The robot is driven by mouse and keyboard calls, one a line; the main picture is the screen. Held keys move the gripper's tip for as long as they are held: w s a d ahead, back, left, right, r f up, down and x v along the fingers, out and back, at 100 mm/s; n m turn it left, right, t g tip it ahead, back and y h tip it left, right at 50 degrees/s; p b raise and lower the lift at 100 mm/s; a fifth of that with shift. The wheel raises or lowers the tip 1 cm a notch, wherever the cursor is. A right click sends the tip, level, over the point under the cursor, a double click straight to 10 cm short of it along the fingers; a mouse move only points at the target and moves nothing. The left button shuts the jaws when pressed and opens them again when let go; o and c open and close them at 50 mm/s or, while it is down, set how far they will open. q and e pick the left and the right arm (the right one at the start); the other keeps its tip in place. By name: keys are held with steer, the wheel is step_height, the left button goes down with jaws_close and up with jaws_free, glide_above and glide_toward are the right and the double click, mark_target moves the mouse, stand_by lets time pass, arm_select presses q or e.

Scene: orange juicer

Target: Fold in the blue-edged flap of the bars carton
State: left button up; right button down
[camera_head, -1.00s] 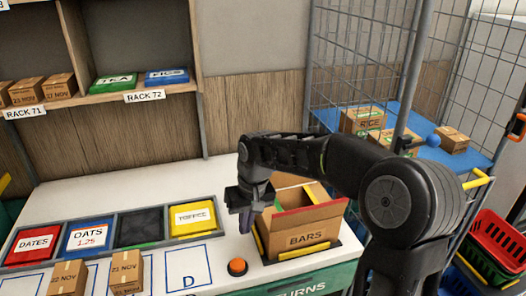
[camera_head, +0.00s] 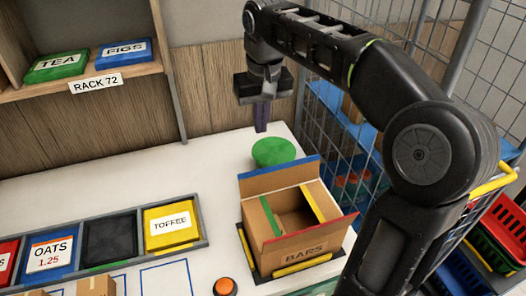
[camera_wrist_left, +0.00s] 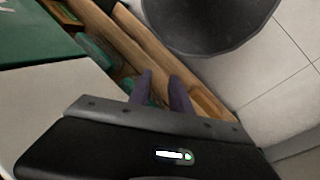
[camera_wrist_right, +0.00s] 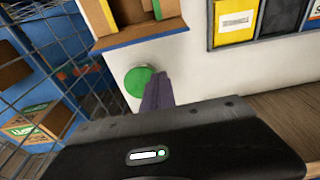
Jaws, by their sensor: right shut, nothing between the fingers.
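The bars carton (camera_head: 306,258) stands open on the worktop in the head view. Its blue-edged flap (camera_head: 280,181) sticks up along the far side, not over the opening. My left gripper (camera_wrist_left: 161,88) is open and empty.
A green disc (camera_head: 273,152) lies on the worktop behind the carton. A wire cage (camera_head: 335,135) stands close at the right. An orange button (camera_head: 225,287) and a row of bins with toffee (camera_head: 170,226) are at the left. Bare worktop lies behind the bins.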

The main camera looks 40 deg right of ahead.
steer(key=b, duration=0.5)
glide_above(281, 177)
steer(key=w+a, duration=0.3)
step_height(281, 177, down, 9)
steer(key=shift+f, duration=0.15)
steer(key=shift+w, duration=0.1)
